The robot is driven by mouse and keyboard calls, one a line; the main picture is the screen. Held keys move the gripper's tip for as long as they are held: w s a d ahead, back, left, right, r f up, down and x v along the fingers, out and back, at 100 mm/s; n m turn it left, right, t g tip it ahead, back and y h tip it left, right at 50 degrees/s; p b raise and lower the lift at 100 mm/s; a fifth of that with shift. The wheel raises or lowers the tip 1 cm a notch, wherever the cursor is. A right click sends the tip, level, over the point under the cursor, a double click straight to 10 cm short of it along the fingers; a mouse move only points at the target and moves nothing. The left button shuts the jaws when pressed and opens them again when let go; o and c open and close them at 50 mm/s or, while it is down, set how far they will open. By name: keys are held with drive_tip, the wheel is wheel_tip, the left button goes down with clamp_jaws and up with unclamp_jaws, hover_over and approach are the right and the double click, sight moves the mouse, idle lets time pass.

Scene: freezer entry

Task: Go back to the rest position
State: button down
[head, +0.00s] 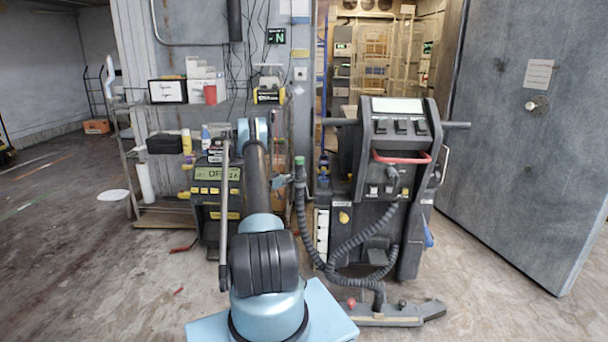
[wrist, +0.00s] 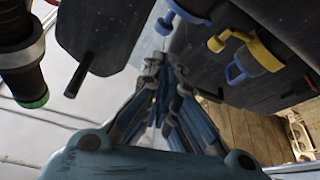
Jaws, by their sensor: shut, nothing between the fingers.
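My gripper (wrist: 160,95) shows in the wrist view, its fingers drawn together with nothing visible between them. The fingertips point up the picture toward a dark machine body. In the head view my arm rises in front of the shelf and the dark machine (head: 385,160). There the gripper is small and partly hidden behind the arm, beside the machine's hose, so its exact place is hard to tell.
A black hose end with a green rim (wrist: 25,75) is close at left in the wrist view. A yellow fitting (wrist: 250,48) is at right. A shelf (head: 170,103) stands behind my arm. A heavy grey door (head: 545,150) stands open at right. The left floor is mostly clear.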

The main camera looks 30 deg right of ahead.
drive_tip(key=s+a+r+n+t+y, duration=0.3)
drive_tip(key=s+a+r+n, duration=0.1)
drive_tip(key=r, duration=0.5)
drive_tip(key=s+a+r+n+t+y, duration=0.3)
drive_tip(key=s+a+r+n, duration=0.15)
drive_tip(key=r, duration=0.55)
drive_tip(key=s+a+r+n+t+y, duration=0.25)
drive_tip(key=s+a+n+y, duration=0.25)
drive_tip(key=s+a, duration=0.85)
drive_tip(key=s+a+f+n+t+y, duration=0.1)
drive_tip(key=s+a+f+n+y, duration=0.2)
drive_tip(key=s+a+f, duration=0.4)
drive_tip(key=s+a+f+n+t+y, duration=0.2)
drive_tip(key=s+a+f+y, duration=0.4)
drive_tip(key=s+a, duration=0.7)
drive_tip(key=s+f+n, duration=0.1)
drive_tip(key=s, duration=0.6)
drive_tip(key=shift+s+a+f+n, duration=0.2)
drive_tip(key=shift+s+a+n, duration=0.15)
drive_tip(key=shift+s+a, duration=0.05)
